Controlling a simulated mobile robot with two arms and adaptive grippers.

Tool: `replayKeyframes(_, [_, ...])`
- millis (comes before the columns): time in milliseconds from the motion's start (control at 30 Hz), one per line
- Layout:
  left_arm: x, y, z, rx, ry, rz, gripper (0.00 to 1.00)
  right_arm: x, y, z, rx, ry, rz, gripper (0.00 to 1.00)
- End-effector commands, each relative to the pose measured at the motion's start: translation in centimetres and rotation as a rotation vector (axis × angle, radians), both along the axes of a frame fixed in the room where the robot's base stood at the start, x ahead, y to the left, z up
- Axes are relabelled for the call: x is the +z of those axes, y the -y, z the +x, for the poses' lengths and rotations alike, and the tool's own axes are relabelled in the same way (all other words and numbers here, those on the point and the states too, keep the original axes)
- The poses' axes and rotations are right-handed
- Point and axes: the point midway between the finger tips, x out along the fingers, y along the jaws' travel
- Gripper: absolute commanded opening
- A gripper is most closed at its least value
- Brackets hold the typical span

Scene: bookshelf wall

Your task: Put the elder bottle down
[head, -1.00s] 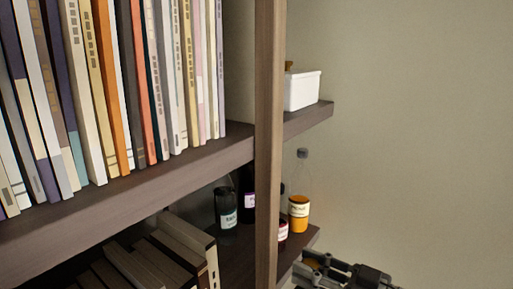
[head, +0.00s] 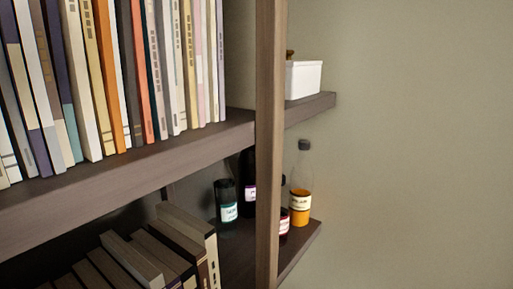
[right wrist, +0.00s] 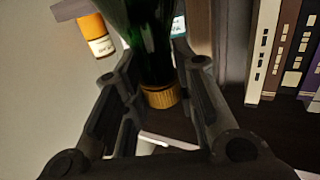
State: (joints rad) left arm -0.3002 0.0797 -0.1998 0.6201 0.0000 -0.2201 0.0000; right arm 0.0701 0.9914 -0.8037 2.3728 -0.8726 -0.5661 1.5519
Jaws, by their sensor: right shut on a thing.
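In the right wrist view my right gripper (right wrist: 153,78) is shut on a dark green glass bottle (right wrist: 150,45) with a ribbed gold cap (right wrist: 160,96). The bottle appears cap-down in that picture and widens towards the top edge, where it is cut off. Its label is out of sight, so I cannot read whether it is the elder bottle. Neither gripper shows in the head view, and my left gripper is in no view.
The lower shelf (head: 296,247) holds an orange bottle (head: 300,207), a teal-labelled bottle (head: 227,203), a purple-labelled bottle (head: 248,190) and a red-labelled one behind the upright post (head: 268,150). Books (head: 198,240) stand left. A white box (head: 303,79) sits above.

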Motion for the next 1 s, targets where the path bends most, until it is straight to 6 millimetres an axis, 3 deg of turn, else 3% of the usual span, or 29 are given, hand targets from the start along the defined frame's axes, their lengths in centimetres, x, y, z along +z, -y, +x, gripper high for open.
replayKeyframes(367, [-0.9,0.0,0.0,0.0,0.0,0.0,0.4,-2.5,1.7,-2.0,-0.159,-0.003,0.009,0.0])
replayKeyframes(700, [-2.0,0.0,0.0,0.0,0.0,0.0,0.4,-5.7,5.1,-5.4,-0.392,-0.001,0.0,0.0])
replayKeyframes(1000, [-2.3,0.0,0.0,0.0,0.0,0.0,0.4,-6.7,6.8,-7.1,-0.496,0.005,-0.001,0.0])
